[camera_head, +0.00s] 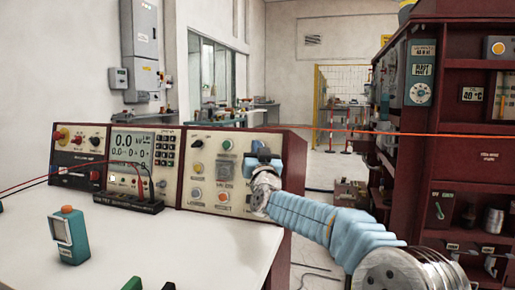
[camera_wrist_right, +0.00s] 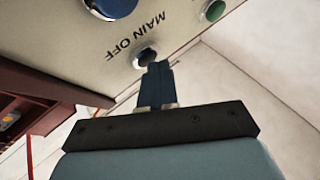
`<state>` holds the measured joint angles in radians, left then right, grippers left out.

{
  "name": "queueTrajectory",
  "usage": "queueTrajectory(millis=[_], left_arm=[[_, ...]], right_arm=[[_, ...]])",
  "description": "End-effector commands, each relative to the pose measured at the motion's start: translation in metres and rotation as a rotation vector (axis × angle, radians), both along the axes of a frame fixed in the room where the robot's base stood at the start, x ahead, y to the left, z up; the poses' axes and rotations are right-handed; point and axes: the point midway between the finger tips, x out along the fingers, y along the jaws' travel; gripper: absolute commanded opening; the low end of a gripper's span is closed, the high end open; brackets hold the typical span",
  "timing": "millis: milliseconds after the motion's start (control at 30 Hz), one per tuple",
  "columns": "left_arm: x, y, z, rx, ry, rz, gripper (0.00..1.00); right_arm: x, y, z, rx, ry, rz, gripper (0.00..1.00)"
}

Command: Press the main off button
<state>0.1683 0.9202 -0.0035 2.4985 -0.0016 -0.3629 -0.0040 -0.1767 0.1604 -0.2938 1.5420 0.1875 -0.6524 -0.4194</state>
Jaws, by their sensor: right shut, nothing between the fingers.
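The control panel (camera_head: 212,171) stands on the table with several coloured buttons. In the right wrist view the printed label MAIN OFF (camera_wrist_right: 137,36) shows upside down, with a dark round button (camera_wrist_right: 146,56) close beside it. My right gripper (camera_wrist_right: 157,68) is shut and empty, its fingertips right at this dark button and partly covering it; I cannot tell whether they touch. In the head view my right gripper (camera_head: 262,152) is at the panel's upper right and hides that part of its face. My left gripper is not in view.
A blue button (camera_wrist_right: 112,4) and a green button (camera_wrist_right: 213,11) are near the label. A teal device (camera_head: 68,236) and a black terminal strip (camera_head: 128,203) with cables are on the white table (camera_head: 200,250). A dark red cabinet (camera_head: 455,130) stands at the right.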

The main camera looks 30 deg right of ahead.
Motion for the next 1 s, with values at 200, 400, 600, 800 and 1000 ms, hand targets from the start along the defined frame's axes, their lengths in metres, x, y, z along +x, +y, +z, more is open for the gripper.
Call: queueTrajectory(millis=[200,400,600,800,1000], left_arm=[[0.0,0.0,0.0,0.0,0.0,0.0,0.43],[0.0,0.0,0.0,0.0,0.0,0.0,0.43],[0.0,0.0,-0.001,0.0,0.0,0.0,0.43],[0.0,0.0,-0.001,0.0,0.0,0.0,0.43],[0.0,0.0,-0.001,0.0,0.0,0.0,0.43]], right_arm=[[0.0,0.0,0.0,0.0,0.0,-0.001,0.0],[-0.003,0.002,0.001,0.002,-0.001,0.0,0.0],[-0.01,0.01,0.003,0.001,-0.002,0.001,0.0],[-0.011,0.013,0.003,0.002,0.001,0.0,0.0],[-0.012,0.013,0.004,0.001,0.0,-0.001,0.0]])
